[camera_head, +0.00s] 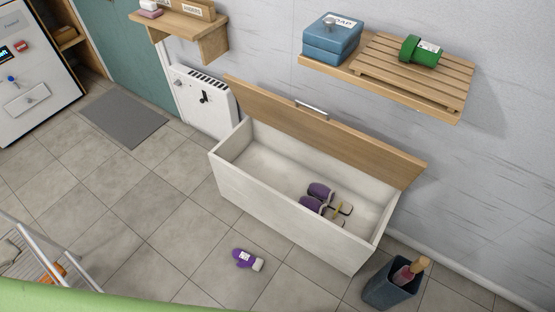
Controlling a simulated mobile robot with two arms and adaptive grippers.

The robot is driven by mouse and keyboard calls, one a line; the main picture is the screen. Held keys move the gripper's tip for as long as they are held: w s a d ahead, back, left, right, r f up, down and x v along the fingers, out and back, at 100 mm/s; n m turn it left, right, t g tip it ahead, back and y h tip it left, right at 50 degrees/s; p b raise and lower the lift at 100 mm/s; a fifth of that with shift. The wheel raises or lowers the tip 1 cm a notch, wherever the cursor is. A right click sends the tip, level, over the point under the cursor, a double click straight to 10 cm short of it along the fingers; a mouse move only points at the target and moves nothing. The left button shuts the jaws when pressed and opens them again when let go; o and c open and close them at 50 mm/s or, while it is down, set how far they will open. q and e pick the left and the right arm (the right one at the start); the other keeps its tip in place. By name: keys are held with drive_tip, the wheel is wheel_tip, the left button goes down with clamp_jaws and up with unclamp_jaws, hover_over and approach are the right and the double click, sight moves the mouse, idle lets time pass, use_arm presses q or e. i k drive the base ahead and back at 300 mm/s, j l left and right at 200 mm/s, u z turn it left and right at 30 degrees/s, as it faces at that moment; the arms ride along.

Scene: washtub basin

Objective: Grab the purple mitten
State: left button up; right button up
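The purple mitten (248,260) lies flat on the grey tiled floor in front of the open white chest. It has a white label and a pale cuff at its right end. Neither of my grippers shows in the head view.
The white chest (285,229) stands open against the wall, its wooden lid (330,134) raised, with purple slippers (320,191) inside. A dark bin (389,287) holding a bottle stands right of the mitten. A drying rack (38,254) stands lower left. Floor around the mitten is clear.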

sight(245, 259)
drive_tip(key=k+j, duration=0.9)
